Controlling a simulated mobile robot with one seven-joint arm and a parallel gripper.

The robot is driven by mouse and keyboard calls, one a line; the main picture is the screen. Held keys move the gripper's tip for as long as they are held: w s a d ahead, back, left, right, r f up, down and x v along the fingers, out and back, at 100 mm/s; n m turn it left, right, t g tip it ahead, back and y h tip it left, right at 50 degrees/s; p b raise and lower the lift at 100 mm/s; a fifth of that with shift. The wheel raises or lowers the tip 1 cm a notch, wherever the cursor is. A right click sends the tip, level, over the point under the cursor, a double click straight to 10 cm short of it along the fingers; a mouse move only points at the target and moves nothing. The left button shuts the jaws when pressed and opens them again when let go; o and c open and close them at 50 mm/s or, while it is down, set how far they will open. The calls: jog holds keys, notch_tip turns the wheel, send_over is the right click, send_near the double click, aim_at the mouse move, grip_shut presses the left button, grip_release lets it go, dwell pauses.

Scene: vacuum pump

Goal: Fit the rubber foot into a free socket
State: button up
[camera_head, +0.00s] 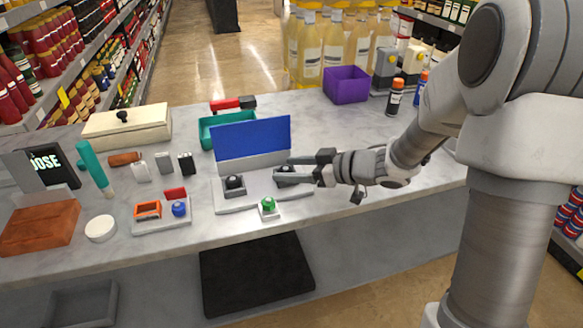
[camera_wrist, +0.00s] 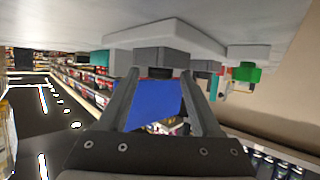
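A grey plate (camera_head: 238,203) with an upright blue panel (camera_head: 252,138) behind it stands at the table's middle. Two dark rounded pieces on grey square blocks sit on it: a left piece (camera_head: 233,183) and a right piece (camera_head: 286,171). Either could be the rubber foot; I cannot tell which. My gripper (camera_head: 281,170) reaches in from the right, fingers spread on both sides of the right piece. In the wrist view my gripper (camera_wrist: 160,74) looks open, with a grey block (camera_wrist: 161,57) beyond its tips. Whether the fingers touch anything is unclear. Empty sockets cannot be made out.
A green knob on a white base (camera_head: 268,206) stands at the plate's front edge. A tray (camera_head: 164,228) with orange, red and blue parts lies to the left. A teal bin (camera_head: 206,130) and purple box (camera_head: 346,85) stand behind. The table's right part is fairly clear.

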jog(key=shift+r, duration=0.15)
jog(key=p+v, duration=0.3)
jog(key=v, duration=0.9)
jog(key=w+d+r+m+t+h, duration=0.4)
jog(key=w+d+r+t+h, duration=0.2)
jog(key=r+h, duration=0.2)
jog(key=s+d+r+m+h, duration=0.4)
jog(key=d+h, duration=0.1)
jog(key=s+a+f+m+g, duration=0.1)
jog(key=s+a+m+g, duration=0.1)
jog(key=s, duration=0.8)
jog(key=s+a+f+m+g+y, duration=0.1)
jog(key=s+a+g, duration=0.4)
jog(key=s, duration=0.6)
jog(key=shift+s+a+f+m, duration=0.2)
jog(key=shift+f+m, duration=0.4)
